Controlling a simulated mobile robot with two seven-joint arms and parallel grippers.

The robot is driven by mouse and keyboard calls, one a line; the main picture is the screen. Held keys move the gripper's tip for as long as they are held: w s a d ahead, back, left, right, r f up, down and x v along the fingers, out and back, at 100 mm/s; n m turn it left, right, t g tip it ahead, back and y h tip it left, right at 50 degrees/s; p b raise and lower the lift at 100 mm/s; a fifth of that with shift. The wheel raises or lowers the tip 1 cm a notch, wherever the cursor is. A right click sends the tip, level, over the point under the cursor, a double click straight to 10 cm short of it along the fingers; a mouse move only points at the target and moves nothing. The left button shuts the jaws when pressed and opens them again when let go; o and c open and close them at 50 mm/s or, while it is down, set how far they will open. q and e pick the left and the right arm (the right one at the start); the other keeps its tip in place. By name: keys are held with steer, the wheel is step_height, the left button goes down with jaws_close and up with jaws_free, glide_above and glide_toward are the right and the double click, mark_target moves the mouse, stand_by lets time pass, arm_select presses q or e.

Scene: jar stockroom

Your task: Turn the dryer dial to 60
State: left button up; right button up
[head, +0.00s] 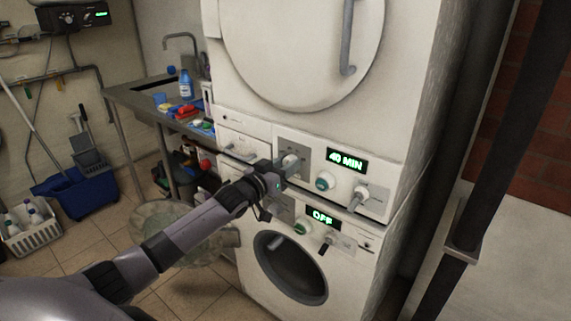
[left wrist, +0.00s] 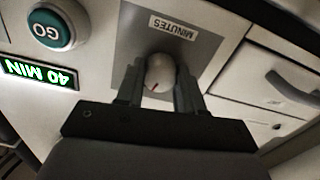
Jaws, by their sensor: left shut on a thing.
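The dryer (head: 300,130) is the upper white machine of a stacked pair. Its display (head: 347,160) reads 40 MIN, and the display also shows in the left wrist view (left wrist: 40,74). The dial (left wrist: 160,74) is a pale round knob with a red mark, on a grey plate labelled MINUTES. My left gripper (head: 285,168) reaches the dial from the left. In the left wrist view its fingers (left wrist: 160,88) are on both sides of the knob, shut on it. In the head view the gripper partly hides the dial. My right gripper is not in view.
A green GO button (head: 325,180) and a lever (head: 358,199) sit right of the dial. The lower machine's display (head: 322,216) reads OFF. A sink bench (head: 140,97) with bottles stands left. A blue bucket (head: 75,195) and white basket (head: 30,232) are on the floor.

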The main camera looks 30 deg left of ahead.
arm_select(q)
steer(key=m, duration=1)
steer(key=shift+m, duration=0.4)
stand_by(0.4)
steer(key=o, duration=1)
steer(key=shift+o, duration=0.2)
steer(key=s, duration=0.7)
steer(key=shift+a, duration=0.3)
steer(key=shift+s, duration=0.1)
